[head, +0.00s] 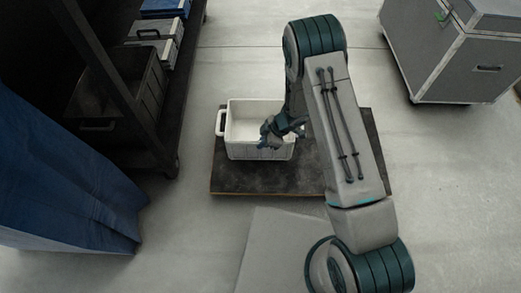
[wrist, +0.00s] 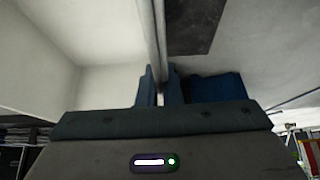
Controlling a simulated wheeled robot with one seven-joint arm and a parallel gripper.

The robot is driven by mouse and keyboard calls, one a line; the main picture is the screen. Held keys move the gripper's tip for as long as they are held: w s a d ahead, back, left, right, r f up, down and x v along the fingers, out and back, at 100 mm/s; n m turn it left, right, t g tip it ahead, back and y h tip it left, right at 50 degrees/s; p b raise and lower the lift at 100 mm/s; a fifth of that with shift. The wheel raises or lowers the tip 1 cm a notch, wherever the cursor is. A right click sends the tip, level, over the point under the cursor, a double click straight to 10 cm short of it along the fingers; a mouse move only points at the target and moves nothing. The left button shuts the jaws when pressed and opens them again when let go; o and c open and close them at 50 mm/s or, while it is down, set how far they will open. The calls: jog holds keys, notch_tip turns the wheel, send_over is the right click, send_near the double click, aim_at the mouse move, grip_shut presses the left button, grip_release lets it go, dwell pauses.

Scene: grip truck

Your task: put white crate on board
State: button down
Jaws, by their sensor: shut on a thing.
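The white crate (head: 245,150) is upright over the left part of the dark board (head: 235,180) in the head view. I cannot tell whether its base touches the board or hangs just above it. My gripper (head: 268,138) is at the crate's right front side, shut on its rim. In the wrist view the fingers (wrist: 160,88) close around the crate wall (wrist: 152,35), with the pale inside of the crate to the left. My arm hides part of the board's right side.
A dark shelf rack (head: 165,150) stands at the left with a dark bin (head: 145,95) and cases. A blue draped thing (head: 70,180) is at the lower left. A large grey case (head: 455,65) stands at the upper right. Open floor surrounds the board.

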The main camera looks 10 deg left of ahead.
jog(key=shift+w+a+f+b, duration=0.1)
jog(key=shift+a+f+b, duration=0.15)
jog(key=shift+f+b, duration=0.65)
jog(key=shift+a+f+b, duration=0.2)
jog(key=shift+f+b, duration=0.2)
jog(key=shift+f, duration=1.05)
jog(key=c, duration=1.6)
grip_release()
jog(key=shift+r, duration=0.25)
jog(key=p+v, duration=0.5)
jog(key=v, duration=0.7)
jog(key=shift+d+f, duration=0.1)
